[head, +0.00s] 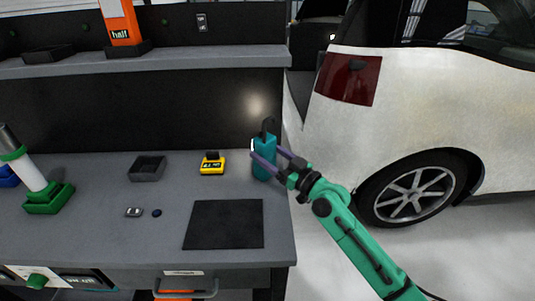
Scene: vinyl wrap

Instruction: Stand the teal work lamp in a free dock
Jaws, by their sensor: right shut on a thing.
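The teal work lamp (264,163) stands upright at the right end of the grey bench, with a dark hooked top. My right gripper (264,157) reaches in from the right, its purple fingers shut around the lamp's body. I cannot tell whether the lamp's base touches the bench. An empty-looking dark square dock (147,168) sits on the bench left of the middle. On the shelf, one dark dock (48,54) looks empty, and another (127,50) holds an orange item (120,22). My left gripper is not in view.
A yellow device (212,164) stands mid-bench. A black mat (224,224) lies at the front. A green dock (48,198) holds a white and green cylinder (27,168). Small items (134,212) lie between. The shelf edge (180,62) overhangs behind; a white car (430,100) stands right.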

